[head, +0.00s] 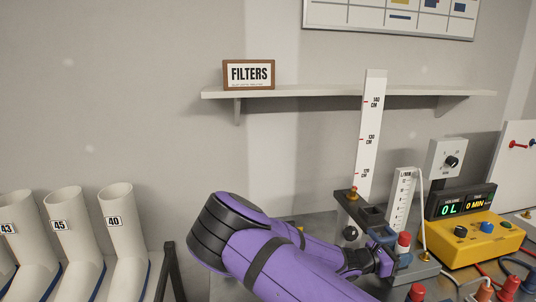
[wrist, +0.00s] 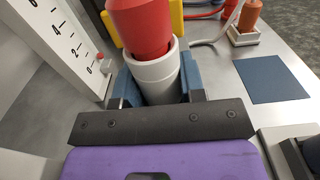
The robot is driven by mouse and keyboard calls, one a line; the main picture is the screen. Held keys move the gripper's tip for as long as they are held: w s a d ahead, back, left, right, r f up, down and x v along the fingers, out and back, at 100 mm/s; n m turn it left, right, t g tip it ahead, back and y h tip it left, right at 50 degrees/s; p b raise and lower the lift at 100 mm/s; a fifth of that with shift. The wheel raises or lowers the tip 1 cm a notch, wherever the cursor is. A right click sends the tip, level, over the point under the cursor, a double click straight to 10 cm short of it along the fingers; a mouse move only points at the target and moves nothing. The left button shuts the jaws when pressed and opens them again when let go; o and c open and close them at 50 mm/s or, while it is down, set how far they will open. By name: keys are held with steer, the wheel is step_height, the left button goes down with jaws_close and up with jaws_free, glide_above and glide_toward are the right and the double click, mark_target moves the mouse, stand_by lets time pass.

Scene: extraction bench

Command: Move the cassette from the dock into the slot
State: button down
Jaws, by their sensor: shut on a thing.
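The cassette appears to be the white cylinder with a red top (wrist: 155,72), which stands between the blue fingers of my gripper (wrist: 158,90) in the wrist view. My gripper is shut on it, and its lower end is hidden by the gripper. In the head view my gripper (head: 384,248) is at the lower right, with the cassette's red top (head: 404,239) showing beside the blue fingers. I cannot tell which fitting is the dock or the slot.
A white flow scale (head: 402,200) stands close behind the gripper. A yellow meter box (head: 474,240) with knobs is to the right. White tubes (head: 125,235) stand at the left. In the wrist view a blue square (wrist: 275,80) lies on clear bench.

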steer(key=shift+r, duration=1.4)
